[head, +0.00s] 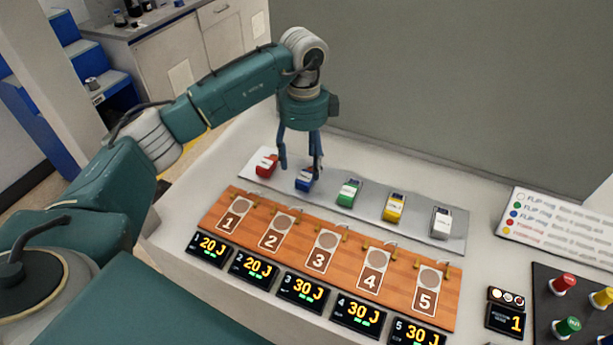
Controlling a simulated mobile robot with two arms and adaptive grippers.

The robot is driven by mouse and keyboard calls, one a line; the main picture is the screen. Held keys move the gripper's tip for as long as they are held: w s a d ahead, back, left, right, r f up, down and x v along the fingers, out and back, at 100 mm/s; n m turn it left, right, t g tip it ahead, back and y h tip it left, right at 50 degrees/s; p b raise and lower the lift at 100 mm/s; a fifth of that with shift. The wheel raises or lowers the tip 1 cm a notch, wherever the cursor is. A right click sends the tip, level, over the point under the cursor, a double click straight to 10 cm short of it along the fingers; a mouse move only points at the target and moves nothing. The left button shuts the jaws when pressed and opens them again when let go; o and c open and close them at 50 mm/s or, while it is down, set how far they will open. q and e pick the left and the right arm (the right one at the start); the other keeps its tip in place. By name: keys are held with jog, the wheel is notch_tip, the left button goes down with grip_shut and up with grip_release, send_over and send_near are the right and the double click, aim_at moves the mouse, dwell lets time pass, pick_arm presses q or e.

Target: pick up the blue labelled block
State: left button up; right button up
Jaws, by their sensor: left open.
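The blue labelled block (304,184) sits on a light grey tray (332,205), second from the left in a row of coloured blocks. My left gripper (300,170) points down from above, its fingers apart. One finger hangs between the red block (265,167) and the blue block, and the other is by the blue block's upper right side. I cannot tell whether either finger touches the blue block. My right gripper is not in view.
Green (348,192), yellow (394,207) and white (440,222) blocks stand to the right on the tray. In front is a wooden board (215,208) with numbered spots and small hooks, then several displays (302,288). A grey wall panel (450,90) rises behind.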

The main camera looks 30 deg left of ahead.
aim_at(304, 176)
pick_arm(q)
notch_tip(304, 176, down, 6)
jog(key=p, duration=0.2)
jog(key=shift+w+a+r+p, duration=0.1)
jog(key=shift+a+r+p, duration=0.1)
jog(key=shift+p, duration=0.2)
jog(key=shift+f, duration=0.2)
jog(key=c, duration=1.4)
jog(key=shift+r, duration=0.1)
